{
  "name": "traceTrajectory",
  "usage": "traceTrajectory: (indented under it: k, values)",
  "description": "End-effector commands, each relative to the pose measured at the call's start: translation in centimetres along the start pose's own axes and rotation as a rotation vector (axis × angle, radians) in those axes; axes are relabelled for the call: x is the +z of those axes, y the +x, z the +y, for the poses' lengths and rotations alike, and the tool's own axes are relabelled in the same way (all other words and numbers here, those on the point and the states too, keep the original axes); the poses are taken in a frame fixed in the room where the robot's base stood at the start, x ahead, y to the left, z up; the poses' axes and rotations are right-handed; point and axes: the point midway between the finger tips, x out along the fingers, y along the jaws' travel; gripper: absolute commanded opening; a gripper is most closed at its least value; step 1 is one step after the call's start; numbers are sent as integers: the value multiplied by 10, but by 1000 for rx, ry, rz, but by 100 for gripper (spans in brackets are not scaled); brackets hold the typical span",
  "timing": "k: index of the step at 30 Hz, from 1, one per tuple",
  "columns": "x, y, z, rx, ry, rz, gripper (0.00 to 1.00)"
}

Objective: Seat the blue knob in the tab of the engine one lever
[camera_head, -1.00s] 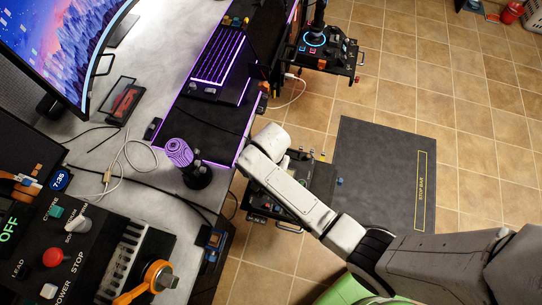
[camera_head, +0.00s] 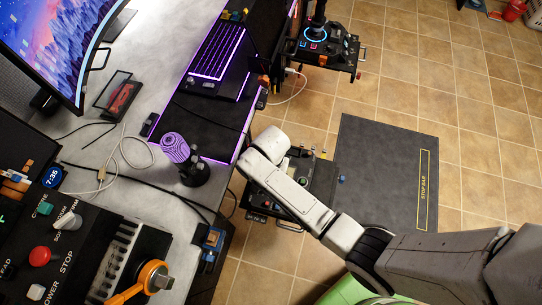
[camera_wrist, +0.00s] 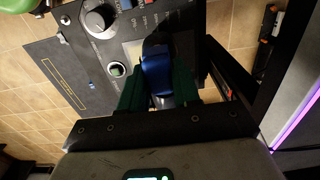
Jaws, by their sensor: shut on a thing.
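In the wrist view, the blue knob (camera_wrist: 157,76) sits between the dark green fingers of my gripper (camera_wrist: 158,84), which is shut on it. The knob is over a dark control panel (camera_wrist: 92,50) with a large silver dial and a smaller round knob. The knob's underside is hidden, so I cannot tell whether it touches a lever tab. I cannot make out the engine one lever. In the head view, my arm reaches over the throttle panel (camera_head: 317,178) beside the desk, and hides my gripper and part of the panel.
A purple-gripped joystick (camera_head: 175,148) stands on the desk left of my arm. A joystick panel (camera_head: 330,50) is further back. A switch console (camera_head: 85,235) is at lower left. A grey mat (camera_head: 385,170) lies on the open tiled floor to the right.

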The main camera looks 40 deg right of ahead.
Motion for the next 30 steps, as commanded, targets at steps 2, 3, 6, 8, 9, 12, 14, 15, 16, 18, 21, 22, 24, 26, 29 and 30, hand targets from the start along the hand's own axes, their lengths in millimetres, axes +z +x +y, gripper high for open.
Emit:
traceTrajectory:
  k: [2,3,6,8,9,12,14,15,16,18,21,22,24,26,29,30]
  values:
    - [0,2,0,0,0,0,2]
    - [0,2,0,0,0,0,2]
    - [0,3,0,0,0,0,2]
    - [0,3,0,0,0,0,2]
    - [0,3,0,0,0,0,2]
    - [0,3,0,0,0,0,2]
    - [0,3,0,0,0,0,2]
    - [0,3,0,0,0,0,35]
    - [0,3,0,0,0,0,38]
    - [0,3,0,0,0,0,45]
    - [0,3,0,0,0,0,54]
    - [0,3,0,0,0,0,57]
    - [0,3,0,0,0,0,61]
    - [0,3,0,0,0,0,61]
    - [0,3,0,0,0,0,61]
    - [0,2,0,0,0,0,61]
